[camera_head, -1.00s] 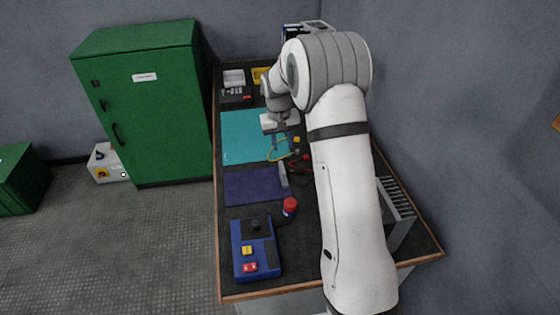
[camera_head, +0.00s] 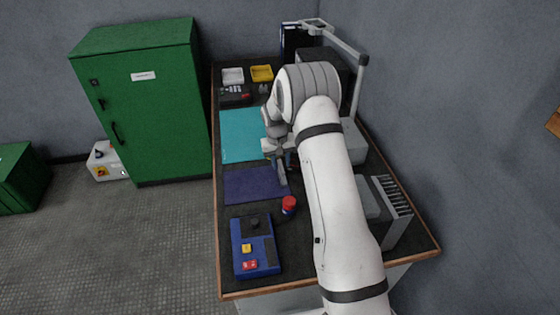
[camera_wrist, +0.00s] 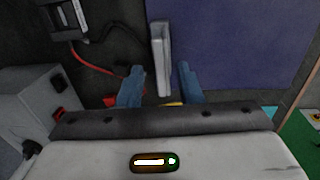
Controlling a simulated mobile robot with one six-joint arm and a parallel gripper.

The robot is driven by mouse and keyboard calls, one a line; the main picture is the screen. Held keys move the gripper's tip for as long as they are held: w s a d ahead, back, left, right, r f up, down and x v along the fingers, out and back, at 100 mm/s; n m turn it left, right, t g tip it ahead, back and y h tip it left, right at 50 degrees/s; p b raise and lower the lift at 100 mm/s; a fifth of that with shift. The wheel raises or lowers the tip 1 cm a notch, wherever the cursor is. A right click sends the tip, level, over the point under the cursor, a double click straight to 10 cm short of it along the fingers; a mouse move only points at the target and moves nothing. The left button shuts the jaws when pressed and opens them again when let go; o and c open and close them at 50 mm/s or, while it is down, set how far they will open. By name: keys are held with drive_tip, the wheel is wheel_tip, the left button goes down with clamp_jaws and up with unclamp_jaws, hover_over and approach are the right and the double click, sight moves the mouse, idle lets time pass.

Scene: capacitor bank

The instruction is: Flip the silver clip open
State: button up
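The silver clip (camera_wrist: 161,55) is a long narrow grey bar beside the edge of the purple mat in the wrist view. In the head view a small part of it (camera_head: 282,176) shows just below my gripper. My gripper (camera_wrist: 160,68) is open, with its two blue fingers apart. In the wrist view the near end of the clip appears between the fingertips, with a gap on both sides. I cannot tell how high the fingers are above it or whether they touch it. In the head view my gripper (camera_head: 281,158) is partly hidden by my arm.
The purple mat (camera_head: 250,187) and teal mat (camera_head: 238,133) are flat on the bench. A red button (camera_head: 289,204) and a blue control box (camera_head: 243,262) stand nearer. In the wrist view a red cable (camera_wrist: 95,62) and a grey box (camera_wrist: 35,105) lie left of the fingers.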

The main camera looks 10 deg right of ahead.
clamp_jaws()
idle(0.3)
drive_tip(key=shift+d+f+y+b, duration=0.3)
drive_tip(key=shift+d+y+b, duration=0.45)
drive_tip(key=shift+y+b, duration=0.35)
drive_tip(key=shift+d+r+y+b, duration=0.1)
drive_tip(key=shift+d+y+b, duration=0.2)
drive_tip(key=shift+y+b, duration=0.3)
